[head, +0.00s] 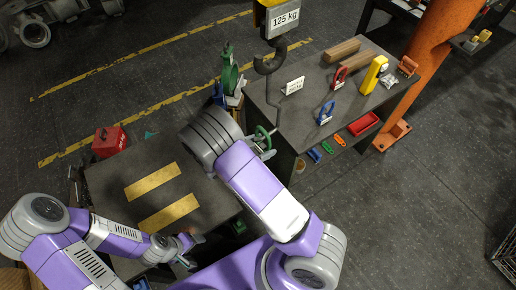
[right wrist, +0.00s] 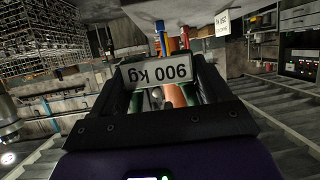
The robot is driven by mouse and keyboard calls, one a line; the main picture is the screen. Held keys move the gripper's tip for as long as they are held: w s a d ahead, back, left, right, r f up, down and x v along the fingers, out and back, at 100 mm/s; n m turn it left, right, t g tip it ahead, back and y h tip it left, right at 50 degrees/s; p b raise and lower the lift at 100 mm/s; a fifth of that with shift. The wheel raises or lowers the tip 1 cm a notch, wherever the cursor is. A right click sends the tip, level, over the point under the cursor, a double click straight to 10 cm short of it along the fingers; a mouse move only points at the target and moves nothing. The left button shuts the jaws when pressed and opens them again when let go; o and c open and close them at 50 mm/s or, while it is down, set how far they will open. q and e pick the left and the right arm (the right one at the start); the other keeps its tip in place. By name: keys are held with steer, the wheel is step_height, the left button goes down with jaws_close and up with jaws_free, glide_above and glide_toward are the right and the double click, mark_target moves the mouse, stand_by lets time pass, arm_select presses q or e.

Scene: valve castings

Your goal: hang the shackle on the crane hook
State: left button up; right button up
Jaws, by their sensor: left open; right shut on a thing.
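The crane hook (head: 268,63) is dark grey and hangs empty below a yellow block marked 125 kg (head: 285,18). A green shackle (head: 262,132) is in my right gripper (head: 262,146), below the hook and close to the table's near left edge. The right arm partly hides both. In the right wrist view, a tag reading 900 kg (right wrist: 157,72) appears upside down between the fingers and covers most of the shackle. A red shackle (head: 341,77) and a blue shackle (head: 326,112) stand on the table. My left gripper (head: 187,257) is open at the lower left.
An orange post (head: 428,55) stands at right. A yellow-striped bench (head: 113,175) and a red box (head: 109,142) are at left.

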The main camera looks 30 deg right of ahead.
steer(key=shift+w+d+f+b, duration=0.1)
steer(key=shift+d+f+b, duration=0.3)
steer(key=shift+d+f, duration=0.45)
steer(key=shift+f, duration=0.35)
steer(key=o, duration=1.3)
steer(key=shift+c, duration=0.2)
steer(key=v, duration=0.7)
steer(key=shift+a, duration=0.3)
